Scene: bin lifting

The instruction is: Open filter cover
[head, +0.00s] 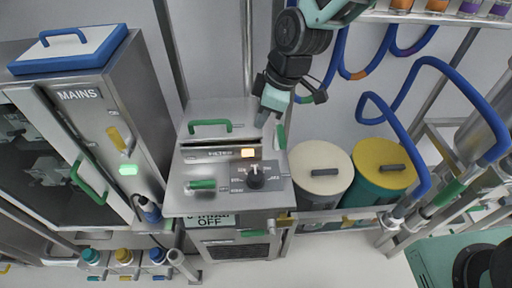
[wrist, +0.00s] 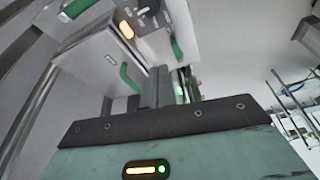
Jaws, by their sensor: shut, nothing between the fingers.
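The filter unit (head: 226,163) is a grey metal box with a FILTER label, a lit orange lamp (head: 248,153) and a black knob (head: 255,177). Its flat top cover (head: 240,112) carries a green handle (head: 209,126) and appears closed. My gripper (head: 263,119) is at the right part of the cover, right of that handle and apart from it. In the wrist view its fingers (wrist: 158,86) are together and empty, beside a green handle (wrist: 130,78). The orange lamp (wrist: 126,30) shows above. Contact between fingers and cover cannot be told.
A MAINS cabinet (head: 92,96) with a lit green lamp stands left. Right of the filter unit are a cream-lidded drum (head: 320,165) and a yellow-lidded drum (head: 384,164). Blue hoses (head: 415,150) hang on the right, and a shelf with jars (head: 437,8) is above.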

